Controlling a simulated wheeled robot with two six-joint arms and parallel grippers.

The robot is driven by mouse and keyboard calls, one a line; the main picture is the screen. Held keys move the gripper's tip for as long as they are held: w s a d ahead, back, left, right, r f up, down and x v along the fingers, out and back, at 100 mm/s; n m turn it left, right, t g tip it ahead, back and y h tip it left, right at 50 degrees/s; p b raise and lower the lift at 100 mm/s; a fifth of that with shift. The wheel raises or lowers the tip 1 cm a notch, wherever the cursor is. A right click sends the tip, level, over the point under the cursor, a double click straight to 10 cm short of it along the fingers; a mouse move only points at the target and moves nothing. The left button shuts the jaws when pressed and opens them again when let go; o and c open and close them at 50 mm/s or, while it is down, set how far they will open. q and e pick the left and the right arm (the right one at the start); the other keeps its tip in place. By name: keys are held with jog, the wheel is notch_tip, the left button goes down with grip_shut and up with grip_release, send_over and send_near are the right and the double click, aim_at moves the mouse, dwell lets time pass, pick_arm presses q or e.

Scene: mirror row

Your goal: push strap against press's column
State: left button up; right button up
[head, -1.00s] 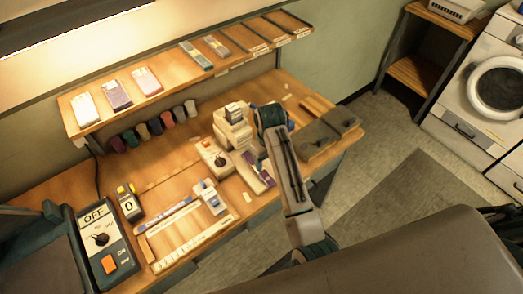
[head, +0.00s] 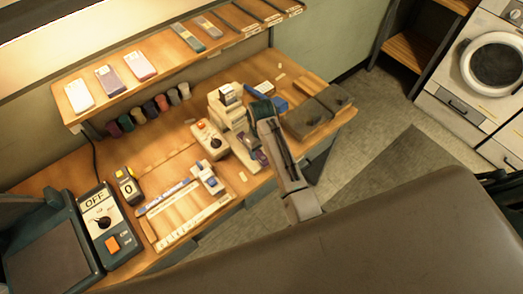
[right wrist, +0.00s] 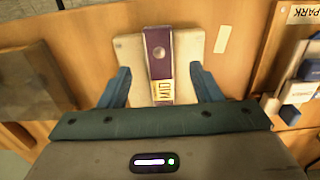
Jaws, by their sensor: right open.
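The strap (right wrist: 158,55) is a purple strip with a round spot and a yellow label, lying on a beige plate in the right wrist view. In the head view the strap (head: 262,156) shows partly beside my arm. The press (head: 230,112) is the beige machine on the bench, left of my right arm; its column is not visible in the right wrist view. My right gripper (right wrist: 161,72) is open, with one teal finger on each side of the strap and a gap to it. In the head view my arm hides its fingertips. My left gripper is not in view.
A beige box with an orange button (head: 209,138) and a blue-and-white item (head: 207,177) stand to the left. A shelf (head: 165,65) runs above the back. Bare wood shows around the plate.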

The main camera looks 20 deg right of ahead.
aim_at(261, 156)
jog(key=shift+f, duration=1.8)
jog(key=c, duration=1.1)
